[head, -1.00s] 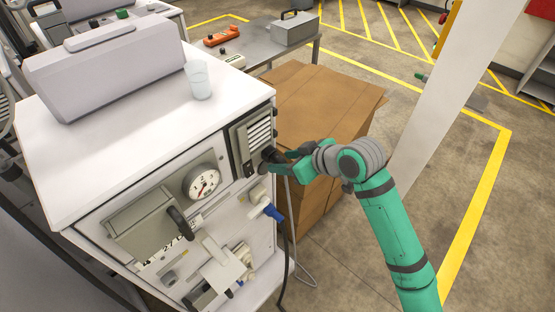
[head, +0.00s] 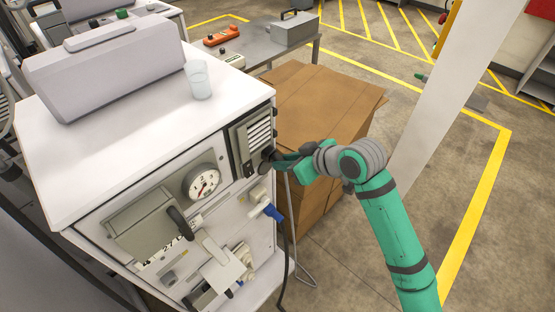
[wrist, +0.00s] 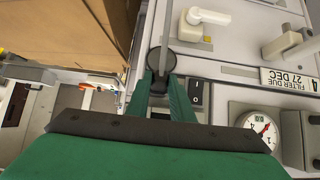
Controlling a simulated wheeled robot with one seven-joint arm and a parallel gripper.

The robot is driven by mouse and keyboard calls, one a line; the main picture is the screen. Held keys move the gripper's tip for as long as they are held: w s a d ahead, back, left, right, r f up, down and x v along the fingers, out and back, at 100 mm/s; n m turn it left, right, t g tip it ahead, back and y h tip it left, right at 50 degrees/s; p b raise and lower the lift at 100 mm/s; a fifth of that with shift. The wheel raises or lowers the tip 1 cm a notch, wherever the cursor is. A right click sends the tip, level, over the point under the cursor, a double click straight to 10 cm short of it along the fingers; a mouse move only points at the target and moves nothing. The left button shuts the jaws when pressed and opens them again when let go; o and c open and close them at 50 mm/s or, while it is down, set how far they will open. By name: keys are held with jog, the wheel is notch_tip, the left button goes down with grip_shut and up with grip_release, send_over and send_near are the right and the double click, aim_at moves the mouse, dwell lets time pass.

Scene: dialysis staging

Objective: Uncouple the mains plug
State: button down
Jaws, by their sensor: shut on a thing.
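The mains plug (wrist: 160,60) is a round black body at the upper right of the machine's front panel, with its cable (head: 286,235) hanging down in the head view. My gripper (wrist: 163,85) has its two green fingers closed on the plug in the wrist view. In the head view my gripper (head: 272,162) reaches the panel from the right, and its fingers partly cover the plug. The plug is at the panel; whether it is fully seated in its socket is hidden. A black rocker switch (wrist: 196,92) sits beside the fingers.
The white machine (head: 130,145) carries a grey case (head: 105,65) and a clear cup (head: 198,80) on top. A pressure gauge (head: 202,183) and a blue connector (head: 270,209) are close by on its front. A cardboard box (head: 315,105) stands just behind my gripper.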

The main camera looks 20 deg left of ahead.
jog(key=shift+s+d, duration=0.2)
jog(key=shift+d, duration=0.3)
jog(key=shift+s+d, duration=0.15)
jog(key=shift+d, duration=0.3)
jog(key=shift+s+d, duration=0.25)
jog(key=shift+d, duration=0.4)
jog(key=shift+s+d, duration=0.25)
jog(key=shift+d, duration=0.45)
jog(key=shift+s+d, duration=0.25)
jog(key=shift+d, duration=0.4)
